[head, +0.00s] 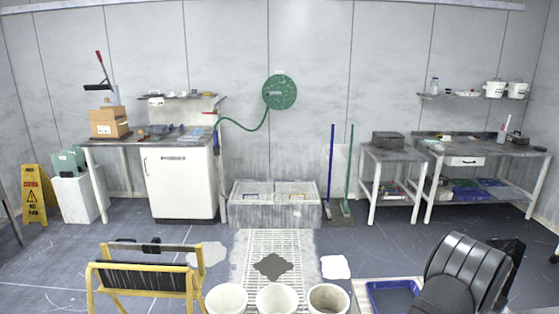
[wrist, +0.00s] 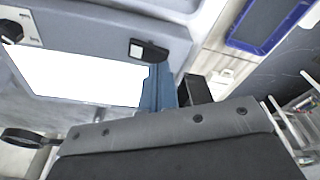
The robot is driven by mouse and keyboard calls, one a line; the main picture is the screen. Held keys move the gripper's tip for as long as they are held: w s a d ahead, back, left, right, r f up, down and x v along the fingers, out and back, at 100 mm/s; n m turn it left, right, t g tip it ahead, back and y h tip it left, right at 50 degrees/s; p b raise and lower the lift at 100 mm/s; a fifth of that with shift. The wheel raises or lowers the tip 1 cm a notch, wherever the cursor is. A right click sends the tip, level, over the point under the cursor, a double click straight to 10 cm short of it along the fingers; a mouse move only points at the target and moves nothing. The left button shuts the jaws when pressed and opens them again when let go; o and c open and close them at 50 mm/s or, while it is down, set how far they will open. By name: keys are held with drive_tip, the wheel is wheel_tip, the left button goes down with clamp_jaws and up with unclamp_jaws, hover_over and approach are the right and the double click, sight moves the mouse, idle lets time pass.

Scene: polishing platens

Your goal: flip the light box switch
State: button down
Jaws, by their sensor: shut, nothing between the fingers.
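The light box shows in the wrist view as a bright white lit panel (wrist: 85,72) in a grey housing (wrist: 95,30). A small dark rectangular piece (wrist: 150,50) with a pale edge sits on the housing just above the panel's right corner. It looks like the switch; which way it is set I cannot tell. My gripper (wrist: 184,86) is shut and empty, its dark body filling the bottom of the wrist view. Its tip region is below and right of the dark piece and appears apart from it. In the head view the light box and my fingers are not clearly visible.
A blue tray (head: 365,296) lies low in front, also in the wrist view (wrist: 236,40). White buckets (head: 276,299) and a yellow-framed stand (head: 95,274) are at the front. A black knob-like part (wrist: 12,30) is at the wrist view's upper left.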

drive_tip(key=shift+f, duration=0.85)
idle(0.3)
drive_tip(key=shift+r, duration=3.55)
drive_tip(key=shift+f, duration=0.1)
wheel_tip(320, 180, down, 7)
drive_tip(key=shift+r, duration=0.1)
drive_tip(key=shift+r, duration=0.1)
